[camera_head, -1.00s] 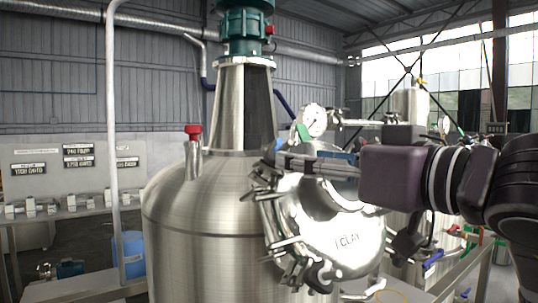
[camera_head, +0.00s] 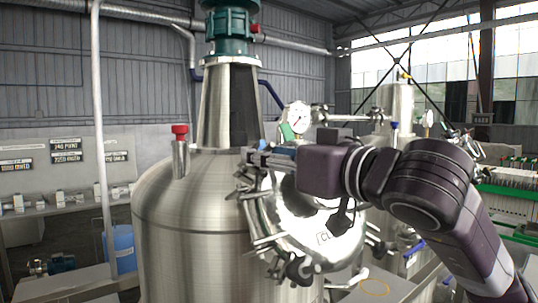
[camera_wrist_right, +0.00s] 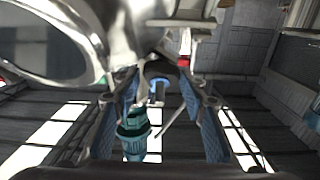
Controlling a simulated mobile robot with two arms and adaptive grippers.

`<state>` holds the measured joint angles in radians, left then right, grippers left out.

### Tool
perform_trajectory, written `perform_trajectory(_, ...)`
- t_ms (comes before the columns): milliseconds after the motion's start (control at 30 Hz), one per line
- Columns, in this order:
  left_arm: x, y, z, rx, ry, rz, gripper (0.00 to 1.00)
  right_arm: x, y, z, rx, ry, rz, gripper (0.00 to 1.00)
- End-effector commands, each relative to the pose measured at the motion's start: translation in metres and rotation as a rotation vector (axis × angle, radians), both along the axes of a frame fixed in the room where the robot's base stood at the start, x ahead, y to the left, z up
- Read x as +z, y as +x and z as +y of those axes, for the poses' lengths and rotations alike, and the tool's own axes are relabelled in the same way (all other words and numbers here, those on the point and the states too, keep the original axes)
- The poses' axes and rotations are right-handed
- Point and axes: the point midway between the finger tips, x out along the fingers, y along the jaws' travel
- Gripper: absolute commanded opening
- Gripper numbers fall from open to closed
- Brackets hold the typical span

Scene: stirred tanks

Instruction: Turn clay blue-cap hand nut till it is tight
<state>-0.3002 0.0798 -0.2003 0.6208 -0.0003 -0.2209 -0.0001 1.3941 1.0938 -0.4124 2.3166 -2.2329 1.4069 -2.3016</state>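The polished round lid (camera_head: 300,215), lettered partly "CL" now behind my wrist, is on the side of the large steel tank (camera_head: 185,215). Several hand nuts stand around its rim. My right gripper (camera_head: 255,157) is at the lid's upper left edge, seen side-on. In the right wrist view its blue-padded fingers (camera_wrist_right: 160,110) are apart. A small blue-topped piece (camera_wrist_right: 157,88) shows between them, perhaps the blue-cap nut; contact cannot be told. My left gripper is out of view.
A pressure gauge (camera_head: 297,117) with a green-handled fitting stands just above my right gripper. A red-capped pipe stub (camera_head: 180,140) is on the tank top. The teal motor (camera_head: 231,22) sits above. A railing post (camera_head: 100,140) stands at the left.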

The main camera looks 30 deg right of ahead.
Motion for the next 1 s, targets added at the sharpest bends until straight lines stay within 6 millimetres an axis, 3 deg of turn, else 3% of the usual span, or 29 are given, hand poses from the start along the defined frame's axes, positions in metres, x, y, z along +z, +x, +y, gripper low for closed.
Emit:
perform_trajectory(33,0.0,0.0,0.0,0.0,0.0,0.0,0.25,0.0,0.0,0.0,0.0,0.0,0.0,0.31)
perform_trajectory(233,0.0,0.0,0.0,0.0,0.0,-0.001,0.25,0.0,0.0,0.0,0.0,0.0,0.001,0.09)
perform_trajectory(633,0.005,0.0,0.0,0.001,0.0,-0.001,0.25,0.002,-0.001,0.002,-0.04,0.064,0.009,0.09)
perform_trajectory(1000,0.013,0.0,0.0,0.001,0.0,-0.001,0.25,0.003,-0.001,0.006,-0.196,0.313,0.041,0.09)
